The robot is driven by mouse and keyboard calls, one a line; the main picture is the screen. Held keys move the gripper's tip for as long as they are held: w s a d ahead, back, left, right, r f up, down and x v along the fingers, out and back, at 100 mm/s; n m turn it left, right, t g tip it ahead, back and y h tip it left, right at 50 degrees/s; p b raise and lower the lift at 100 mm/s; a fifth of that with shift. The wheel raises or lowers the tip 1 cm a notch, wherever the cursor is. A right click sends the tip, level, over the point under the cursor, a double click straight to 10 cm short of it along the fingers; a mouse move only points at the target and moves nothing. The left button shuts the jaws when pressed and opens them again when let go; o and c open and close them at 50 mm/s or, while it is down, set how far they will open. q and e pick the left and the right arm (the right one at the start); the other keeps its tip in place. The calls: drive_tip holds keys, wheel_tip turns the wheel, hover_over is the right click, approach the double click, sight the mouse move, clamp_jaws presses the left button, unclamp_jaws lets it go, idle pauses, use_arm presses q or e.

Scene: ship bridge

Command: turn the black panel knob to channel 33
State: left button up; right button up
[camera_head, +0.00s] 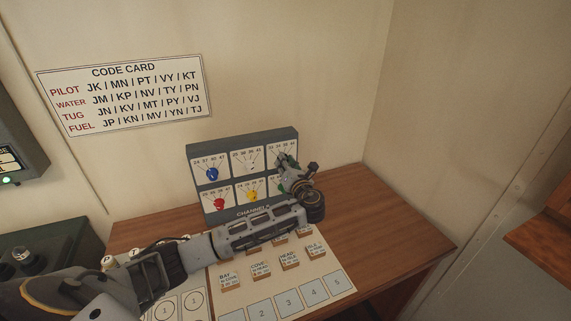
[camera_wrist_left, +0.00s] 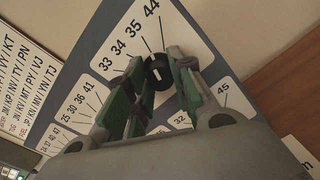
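The channel panel (camera_head: 204,156) stands upright at the back of the desk, with coloured knobs in two rows. The black panel knob (camera_wrist_left: 157,73) shows in the left wrist view, beneath a fan of labels 33, 34, 35 and 44. It bears a white mark; which label this points to is hard to tell. My left gripper (camera_wrist_left: 156,63) has its green-padded fingers apart, one on each side of the knob. Contact is not clear. In the head view my left gripper (camera_head: 285,172) covers the panel's top right dial and hides the knob. My right gripper is out of view.
A blue knob (camera_head: 211,174), a red knob (camera_head: 219,204) and a yellow knob (camera_head: 252,195) are on the same panel. Lettered blocks (camera_head: 289,259) and a numbered card (camera_head: 338,284) lie in front. A code card (camera_head: 125,95) hangs on the wall. The desk's right side (camera_head: 390,235) is clear.

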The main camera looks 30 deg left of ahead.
use_arm(q)
clamp_jaws()
drive_tip(key=shift+n, duration=0.4)
drive_tip(key=n+b, duration=0.3)
drive_tip(key=n, duration=1.2)
drive_tip(key=shift+f+n+y+b, duration=0.15)
drive_tip(key=shift+n+y+b, duration=0.15)
drive_tip(key=o, duration=0.8)
unclamp_jaws()
